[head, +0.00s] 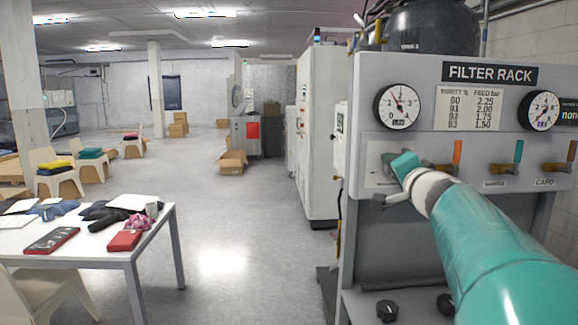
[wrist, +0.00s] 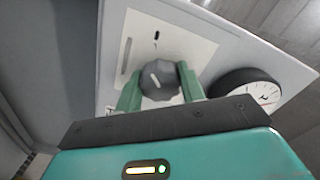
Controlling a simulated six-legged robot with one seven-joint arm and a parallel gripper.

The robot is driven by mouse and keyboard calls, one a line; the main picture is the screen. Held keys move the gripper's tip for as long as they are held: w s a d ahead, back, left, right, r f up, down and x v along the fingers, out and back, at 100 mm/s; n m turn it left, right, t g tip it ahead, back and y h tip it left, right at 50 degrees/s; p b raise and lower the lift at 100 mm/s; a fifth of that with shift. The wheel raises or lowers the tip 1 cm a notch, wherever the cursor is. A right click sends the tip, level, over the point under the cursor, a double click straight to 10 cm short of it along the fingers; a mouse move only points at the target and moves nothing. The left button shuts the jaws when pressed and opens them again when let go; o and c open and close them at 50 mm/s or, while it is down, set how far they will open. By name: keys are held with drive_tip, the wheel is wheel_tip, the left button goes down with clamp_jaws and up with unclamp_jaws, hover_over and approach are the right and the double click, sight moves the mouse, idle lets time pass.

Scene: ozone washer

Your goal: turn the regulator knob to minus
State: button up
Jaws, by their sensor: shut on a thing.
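The regulator knob (wrist: 159,80) is a dark grey, lobed dial with a pale pointer line, on a white plate (wrist: 172,35) in the wrist view. My gripper (wrist: 158,86) has its two green fingers on either side of the knob, shut on it. The pointer line slants towards the upper left in the wrist view. A slot and a small dark mark show on the plate; I cannot read any minus sign. In the head view my gripper (head: 400,165) is at the left end of the filter rack panel (head: 460,150) and hides most of the knob.
A gauge (head: 398,106) sits above the knob and shows close beside my finger in the wrist view (wrist: 246,95). Coloured valve levers (head: 519,152) line the panel to the right. Loose dark knobs (head: 387,310) lie on the lower shelf. A cluttered table (head: 150,236) stands left; the floor between is clear.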

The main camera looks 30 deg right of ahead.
drive_tip(key=o, duration=1)
drive_tip(key=shift+w, duration=0.1)
drive_tip(key=v, duration=1.4)
